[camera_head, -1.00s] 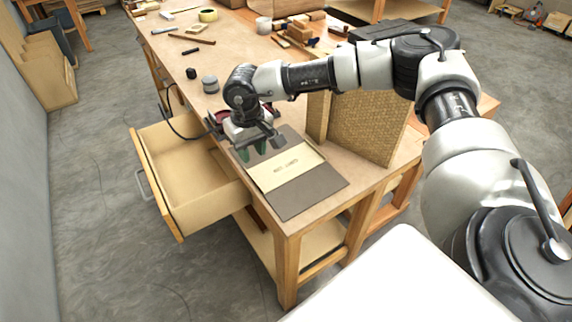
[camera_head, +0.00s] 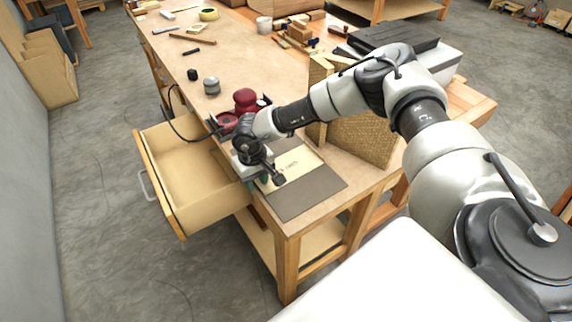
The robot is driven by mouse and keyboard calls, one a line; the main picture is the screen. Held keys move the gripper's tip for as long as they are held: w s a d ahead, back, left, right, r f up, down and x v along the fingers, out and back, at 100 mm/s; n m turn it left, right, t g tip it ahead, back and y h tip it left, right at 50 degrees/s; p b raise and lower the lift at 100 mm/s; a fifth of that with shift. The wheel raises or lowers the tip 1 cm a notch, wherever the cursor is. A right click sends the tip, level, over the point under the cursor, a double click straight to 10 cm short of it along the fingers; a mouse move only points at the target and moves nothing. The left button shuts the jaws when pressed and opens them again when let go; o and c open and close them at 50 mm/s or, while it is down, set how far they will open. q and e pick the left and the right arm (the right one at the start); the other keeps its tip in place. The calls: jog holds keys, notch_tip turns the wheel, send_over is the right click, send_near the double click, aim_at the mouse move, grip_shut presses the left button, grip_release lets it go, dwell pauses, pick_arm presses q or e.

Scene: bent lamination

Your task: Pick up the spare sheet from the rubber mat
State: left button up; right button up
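The spare sheet (camera_head: 306,160) is a pale cream rectangle with dark lettering. It lies flat on the dark grey rubber mat (camera_head: 307,197) at the near corner of the workbench. My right gripper (camera_head: 263,184) points down at the left edge of the sheet and mat, beside the open drawer. The gripper and wrist hide the sheet's left part. The fingertips are mostly covered, so I cannot tell whether they are apart or touch the sheet. My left gripper is out of view.
An open, empty drawer (camera_head: 190,178) juts out left of the mat. A red tool (camera_head: 246,100) stands behind my wrist. A woven-faced panel (camera_head: 362,138) stands right of the mat. A grey cylinder (camera_head: 211,86) and small tools lie farther back on the bench.

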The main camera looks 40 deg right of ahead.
jog(key=shift+c, duration=0.5)
grip_shut()
